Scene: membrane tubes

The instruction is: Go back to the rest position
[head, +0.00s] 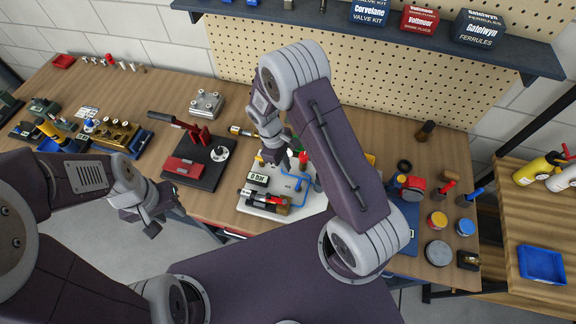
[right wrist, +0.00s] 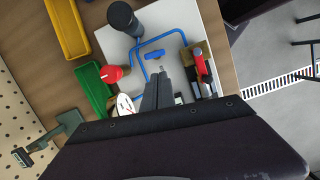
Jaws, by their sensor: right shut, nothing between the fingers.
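My right gripper (head: 275,156) hangs over the white board in the middle of the bench. In the right wrist view its fingers (right wrist: 157,90) are together, with nothing between them. Whether the fingertips touch anything on the board cannot be told. My left gripper (head: 153,224) is in front of the bench's front edge, over the floor, away from any object. The gap between its fingers is not clear.
A dark tray with a red block (head: 184,166) stands left of the board. Jars and small parts (head: 437,220) crowd the bench's right end. A pegboard with a shelf (head: 400,38) rises behind. A side table holds a blue tray (head: 541,264).

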